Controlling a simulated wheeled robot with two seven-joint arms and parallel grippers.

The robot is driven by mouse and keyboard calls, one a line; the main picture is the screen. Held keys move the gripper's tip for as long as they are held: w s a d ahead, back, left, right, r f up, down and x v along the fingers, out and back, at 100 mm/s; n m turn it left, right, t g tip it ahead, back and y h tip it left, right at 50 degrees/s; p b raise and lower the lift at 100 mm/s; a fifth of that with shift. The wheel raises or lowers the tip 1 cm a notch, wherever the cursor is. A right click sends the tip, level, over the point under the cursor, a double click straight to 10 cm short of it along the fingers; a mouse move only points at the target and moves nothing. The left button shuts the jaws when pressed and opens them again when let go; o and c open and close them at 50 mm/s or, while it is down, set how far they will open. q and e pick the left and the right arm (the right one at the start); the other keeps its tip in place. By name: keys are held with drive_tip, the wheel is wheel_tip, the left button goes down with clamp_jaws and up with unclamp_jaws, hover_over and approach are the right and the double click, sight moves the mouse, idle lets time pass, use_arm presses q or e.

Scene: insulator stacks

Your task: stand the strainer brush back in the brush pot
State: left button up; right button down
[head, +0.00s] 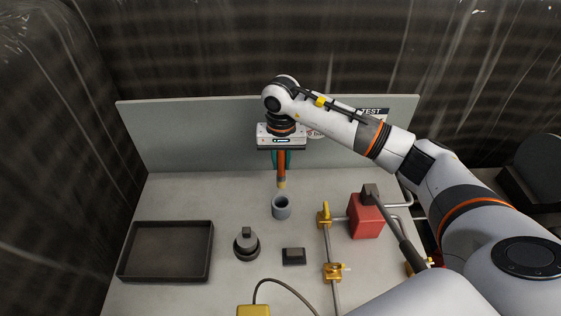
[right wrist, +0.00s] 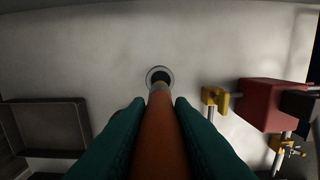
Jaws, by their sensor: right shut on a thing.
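The strainer brush (head: 282,166) has an orange handle and a pale tip that points down. My right gripper (head: 281,158) is shut on its handle and holds it upright above the table. The brush pot (head: 282,207) is a small grey open cylinder standing on the table, just below the brush tip in the head view. In the right wrist view the orange brush (right wrist: 159,130) runs between the teal fingers, and its tip overlaps the near edge of the pot's round mouth (right wrist: 159,76). The tip looks above the pot, not inside it. My left gripper is not in view.
A dark empty tray (head: 168,250) lies at the left. A grey round weight-like object (head: 246,244) and a small black block (head: 293,256) are in front of the pot. Brass-fitted pipes (head: 326,240) and a red box (head: 365,215) stand at the right. A grey panel (head: 200,135) closes the back.

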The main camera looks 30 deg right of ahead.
sight(281, 186)
drive_tip(key=shift+f+b, duration=1.1)
drive_tip(key=shift+f, duration=1.8)
wheel_tip(281, 186, down, 5)
drive_tip(key=b, duration=0.4)
drive_tip(key=shift+b, duration=0.35)
drive_tip(key=shift+r, duration=0.1)
drive_tip(key=c, duration=1.2)
unclamp_jaws()
wheel_tip(281, 186, up, 12)
drive_tip(key=shift+b, duration=1)
